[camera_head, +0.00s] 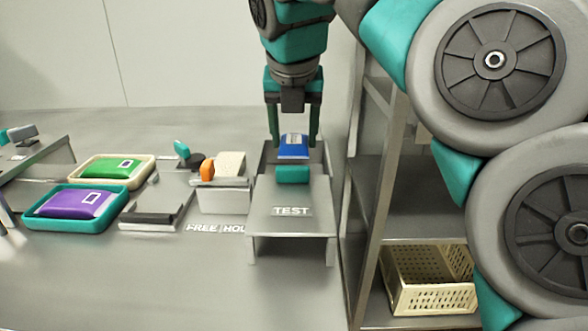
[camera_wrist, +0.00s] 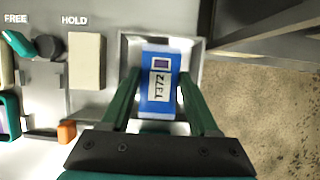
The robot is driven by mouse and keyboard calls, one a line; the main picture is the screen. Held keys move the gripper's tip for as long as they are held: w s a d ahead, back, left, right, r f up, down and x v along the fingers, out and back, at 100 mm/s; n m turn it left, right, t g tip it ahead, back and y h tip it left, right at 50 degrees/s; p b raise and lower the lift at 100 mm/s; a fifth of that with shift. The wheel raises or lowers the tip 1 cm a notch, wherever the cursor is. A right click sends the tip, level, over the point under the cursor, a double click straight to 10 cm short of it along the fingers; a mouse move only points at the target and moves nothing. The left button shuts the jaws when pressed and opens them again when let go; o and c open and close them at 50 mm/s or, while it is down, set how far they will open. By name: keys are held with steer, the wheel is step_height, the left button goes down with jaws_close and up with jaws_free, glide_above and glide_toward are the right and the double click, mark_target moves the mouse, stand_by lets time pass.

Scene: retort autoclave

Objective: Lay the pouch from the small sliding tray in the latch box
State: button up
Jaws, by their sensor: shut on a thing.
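The blue pouch (camera_head: 293,152) has a white label, which reads like T372 in the wrist view (camera_wrist: 158,98). My gripper (camera_head: 293,137) points down and is shut on the pouch, one finger on each side. In the wrist view my gripper (camera_wrist: 158,80) has the pouch over a small metal tray (camera_wrist: 196,50). The tray's teal handle (camera_head: 292,174) faces front, behind a plate marked TEST. I cannot tell whether the pouch still touches the tray floor. A metal box with an orange tab (camera_head: 207,170), possibly the latch box, stands just left; its inside is hidden.
A teal lever (camera_head: 182,150) and a beige block (camera_head: 231,166) stand left, near FREE and HOLD markings. Green (camera_head: 115,166) and purple (camera_head: 76,203) pouches lie in trays farther left. A shelf rack (camera_head: 365,200) with a cream basket (camera_head: 430,280) stands close on the right.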

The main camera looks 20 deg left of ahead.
steer(key=shift+f+b, duration=0.5)
steer(key=shift+f, duration=2.3)
steer(key=o, duration=1.4)
steer(key=shift+c, duration=0.2)
steer(key=p+v, duration=0.2)
steer(key=v, duration=1)
steer(key=shift+s, duration=0.15)
